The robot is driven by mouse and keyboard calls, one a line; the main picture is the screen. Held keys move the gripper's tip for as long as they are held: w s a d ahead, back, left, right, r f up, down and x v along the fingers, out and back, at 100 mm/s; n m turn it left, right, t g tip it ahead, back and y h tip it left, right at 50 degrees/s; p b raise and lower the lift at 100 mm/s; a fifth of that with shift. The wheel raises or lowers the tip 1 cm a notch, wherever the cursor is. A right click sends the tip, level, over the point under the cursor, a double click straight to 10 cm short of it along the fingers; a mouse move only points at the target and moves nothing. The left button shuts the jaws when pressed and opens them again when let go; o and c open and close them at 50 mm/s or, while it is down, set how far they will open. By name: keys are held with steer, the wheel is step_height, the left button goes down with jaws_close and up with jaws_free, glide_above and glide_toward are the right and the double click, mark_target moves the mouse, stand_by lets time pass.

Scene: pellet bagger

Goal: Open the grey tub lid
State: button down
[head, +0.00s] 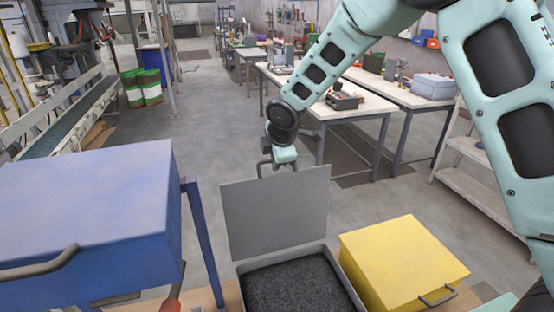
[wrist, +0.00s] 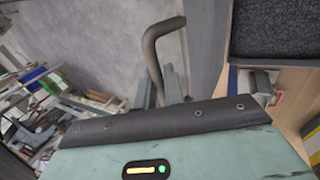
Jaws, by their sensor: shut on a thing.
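The grey tub (head: 352,290) stands at the bottom centre of the head view, filled with dark pellets (head: 295,288). Its flat grey lid (head: 275,215) stands raised, close to upright, at the tub's far edge, so the tub's mouth is uncovered. My gripper (head: 281,166) is at the lid's top edge, shut on the dark bent lid handle (head: 262,170). In the wrist view the handle (wrist: 150,45) passes between the fingers of my gripper (wrist: 160,85). The lid (wrist: 205,45) and the pellets (wrist: 275,30) also show there.
A blue box (head: 85,220) with a handle stands left of the tub. A yellow lidded box (head: 400,265) stands close on its right. Workbenches (head: 365,105) and a shelf (head: 470,175) are behind. Open floor lies beyond the lid.

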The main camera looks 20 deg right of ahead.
steer(key=c, duration=1.6)
jaws_free()
steer(key=b+v, duration=0.4)
steer(key=v, duration=1.3)
steer(key=shift+s+r, duration=0.1)
steer(key=shift+r, duration=0.1)
